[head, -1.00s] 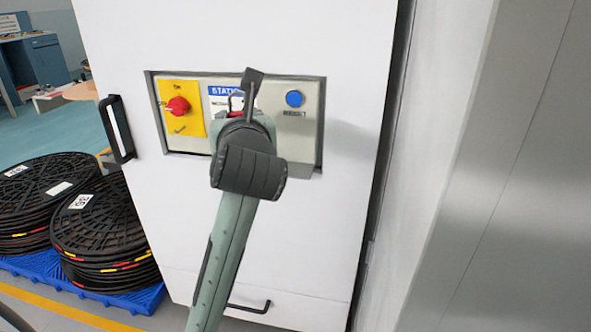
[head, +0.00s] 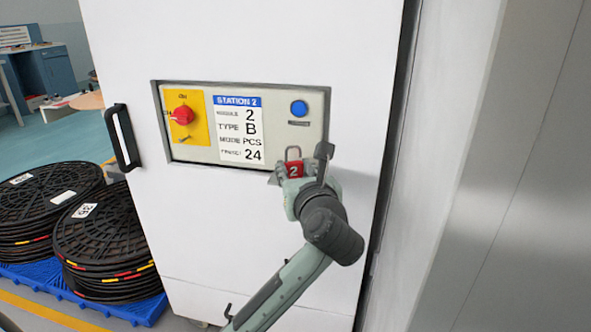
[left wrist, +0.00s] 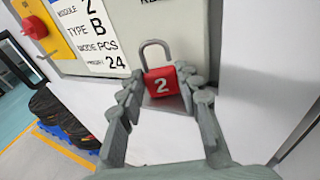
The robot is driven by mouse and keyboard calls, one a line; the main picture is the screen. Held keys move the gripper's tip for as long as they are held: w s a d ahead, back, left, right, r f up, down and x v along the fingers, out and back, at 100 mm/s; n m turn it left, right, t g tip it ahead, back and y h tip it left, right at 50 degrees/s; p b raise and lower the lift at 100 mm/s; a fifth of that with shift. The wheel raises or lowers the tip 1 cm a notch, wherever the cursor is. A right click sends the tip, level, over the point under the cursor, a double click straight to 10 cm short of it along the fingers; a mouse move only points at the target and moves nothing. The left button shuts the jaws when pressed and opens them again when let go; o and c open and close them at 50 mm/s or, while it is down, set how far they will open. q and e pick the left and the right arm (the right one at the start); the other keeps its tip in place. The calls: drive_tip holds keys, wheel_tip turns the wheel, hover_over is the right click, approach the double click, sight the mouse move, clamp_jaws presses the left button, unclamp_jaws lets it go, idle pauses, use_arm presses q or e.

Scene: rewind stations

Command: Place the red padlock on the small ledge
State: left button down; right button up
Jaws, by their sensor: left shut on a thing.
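The red padlock (head: 294,170), with a white 2 and a grey shackle, is upright below the lower right part of the station panel in the head view. My left gripper (head: 291,174) is shut on it. In the left wrist view the padlock (left wrist: 161,82) sits between the two fingers (left wrist: 160,90), shackle up. The small grey ledge (left wrist: 174,105) shows just beneath and behind the padlock at the panel's lower edge. I cannot tell whether the padlock touches the ledge. In the head view the ledge is mostly hidden by the gripper. My right gripper is not in view.
The panel (head: 200,150) carries a red rotary switch (head: 182,115), a station label (head: 239,130) and a blue button (head: 299,108). The white cabinet has a black handle (head: 121,138). Black reels (head: 105,235) stand on a blue pallet (head: 130,306) at left. A grey wall stands at right.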

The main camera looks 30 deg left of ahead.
use_arm(q)
drive_tip(key=shift+f, duration=0.15)
drive_tip(key=c, duration=1.1)
unclamp_jaws()
drive_tip(key=shift+o, duration=0.2)
drive_tip(key=shift+r, duration=0.3)
drive_tip(key=v, duration=1.2)
drive_tip(key=shift+f, duration=0.1)
